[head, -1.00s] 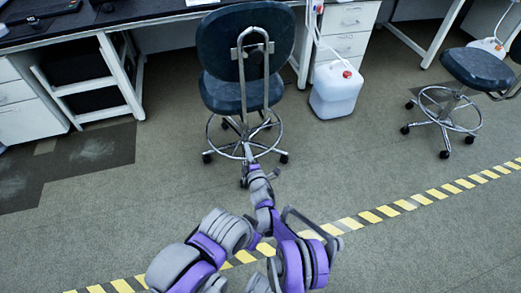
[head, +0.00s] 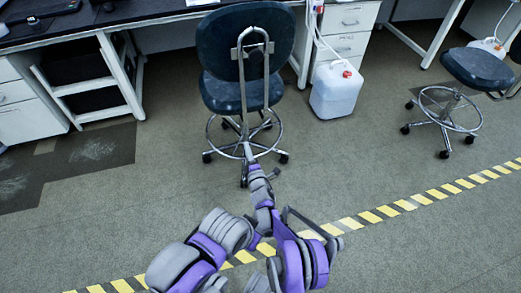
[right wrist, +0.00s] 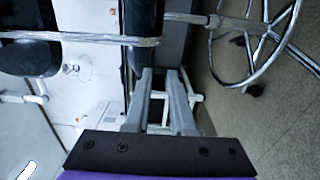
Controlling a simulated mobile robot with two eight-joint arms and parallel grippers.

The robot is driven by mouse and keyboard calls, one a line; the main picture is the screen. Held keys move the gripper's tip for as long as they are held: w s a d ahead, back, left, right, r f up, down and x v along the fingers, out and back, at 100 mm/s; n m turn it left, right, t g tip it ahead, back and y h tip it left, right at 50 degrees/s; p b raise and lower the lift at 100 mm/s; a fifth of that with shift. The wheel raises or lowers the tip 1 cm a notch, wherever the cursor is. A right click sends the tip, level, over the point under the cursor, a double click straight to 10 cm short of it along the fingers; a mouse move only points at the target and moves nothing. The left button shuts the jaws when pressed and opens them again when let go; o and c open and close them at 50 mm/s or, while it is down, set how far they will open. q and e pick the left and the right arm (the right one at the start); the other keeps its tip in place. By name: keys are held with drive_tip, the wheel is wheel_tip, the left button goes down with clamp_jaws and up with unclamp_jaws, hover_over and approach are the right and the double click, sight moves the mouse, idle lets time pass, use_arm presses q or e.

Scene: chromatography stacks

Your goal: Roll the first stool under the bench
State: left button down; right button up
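The first stool (head: 240,45) has a dark blue backrest and seat, a chrome back post, a foot ring and casters. It stands upright in front of the dark-topped bench (head: 130,17), its back towards me. My right gripper (head: 256,168) is low behind the stool, overlapping its base in the head view. In the right wrist view, its two grey fingers (right wrist: 161,74) are apart with nothing between them. The stool's metal back bar (right wrist: 90,39) crosses just beyond the fingertips, and I cannot tell whether they touch it. My left gripper is not in view.
A white jug (head: 335,92) stands right of the stool, beside a drawer cabinet (head: 345,42). A white bench leg frame (head: 121,75) stands to the left. A second stool (head: 478,68) is at far right. Yellow-striped tape (head: 405,204) crosses the clear floor.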

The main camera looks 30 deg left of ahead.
drive_tip(key=o, duration=0.5)
drive_tip(key=shift+d, duration=0.1)
